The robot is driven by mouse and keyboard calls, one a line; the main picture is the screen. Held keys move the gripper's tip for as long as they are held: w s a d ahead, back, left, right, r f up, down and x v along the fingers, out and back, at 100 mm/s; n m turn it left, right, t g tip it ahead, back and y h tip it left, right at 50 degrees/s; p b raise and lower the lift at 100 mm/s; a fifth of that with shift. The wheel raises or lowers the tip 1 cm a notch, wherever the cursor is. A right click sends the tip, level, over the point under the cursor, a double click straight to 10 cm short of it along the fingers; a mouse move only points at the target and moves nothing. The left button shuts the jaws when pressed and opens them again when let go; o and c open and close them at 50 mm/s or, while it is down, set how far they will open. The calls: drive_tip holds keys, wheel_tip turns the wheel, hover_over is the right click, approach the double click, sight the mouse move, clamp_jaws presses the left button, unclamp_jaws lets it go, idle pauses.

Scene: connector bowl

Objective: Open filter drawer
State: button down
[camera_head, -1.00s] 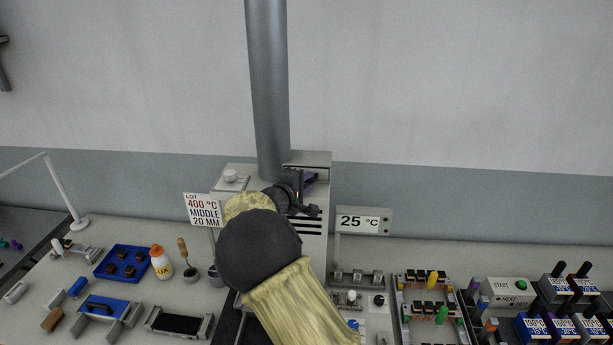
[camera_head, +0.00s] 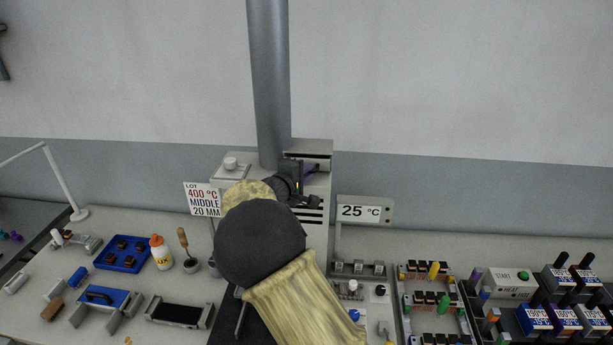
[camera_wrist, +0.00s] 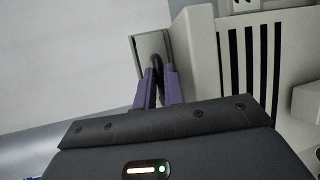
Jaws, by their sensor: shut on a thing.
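The grey heater housing (camera_head: 318,230) stands at the middle of the bench, with dark vent slots on its front. A grey drawer front (camera_wrist: 149,47) with a dark loop handle shows in the wrist view, and its upper edge looks set off from the pale housing. My gripper (camera_wrist: 158,80) has its purple fingers shut on the dark handle. In the head view my gripper (camera_head: 309,170) is at the top of the housing, partly hidden by my wrist. A dark gap shows below the grey top plate (camera_head: 308,146). How far the drawer stands out is unclear.
A large metal pipe (camera_head: 270,80) rises behind the housing. The lot sign (camera_head: 202,199) stands left and the 25 °C sign (camera_head: 365,212) right. A blue tray (camera_head: 123,254), a bottle (camera_head: 161,252) and connector racks (camera_head: 435,295) crowd the bench.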

drive_tip(key=shift+s+f+b, duration=0.15)
drive_tip(key=shift+s+b, duration=2.75)
drive_tip(key=c, duration=1.8)
unclamp_jaws()
drive_tip(key=shift+w+d, duration=0.1)
drive_tip(key=shift+o, duration=0.2)
drive_tip(key=b+v, duration=0.5)
drive_tip(key=v, duration=1.2)
